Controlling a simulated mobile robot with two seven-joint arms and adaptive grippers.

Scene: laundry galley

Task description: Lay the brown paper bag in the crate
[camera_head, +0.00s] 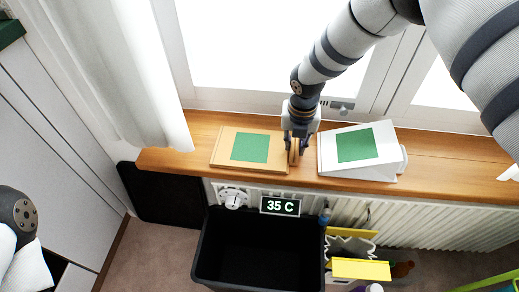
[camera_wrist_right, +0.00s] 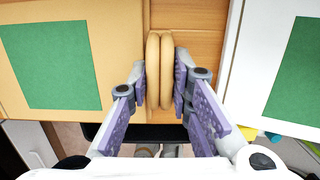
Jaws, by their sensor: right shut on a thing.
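The brown paper bag (camera_head: 222,152) lies flat on the wooden windowsill, a green square on its upper face. It also shows at the left of the right wrist view (camera_wrist_right: 112,60). My right gripper (camera_head: 296,147) points down at the bag's right edge. In the right wrist view its fingers (camera_wrist_right: 160,88) are shut on the bag's tan handles (camera_wrist_right: 159,60). The black crate (camera_head: 199,255) stands on the floor below the sill, in front of the radiator. It is open at the top and looks empty, its near end cut off by the frame. My left gripper is out of view.
A white bag (camera_head: 327,152) with a green square lies on the sill just right of my right gripper. A radiator (camera_head: 420,220) with a "35 C" sign (camera_head: 280,205) is under the sill. A yellow-and-white box (camera_head: 360,269) stands right of the crate. A curtain (camera_head: 150,70) hangs at left.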

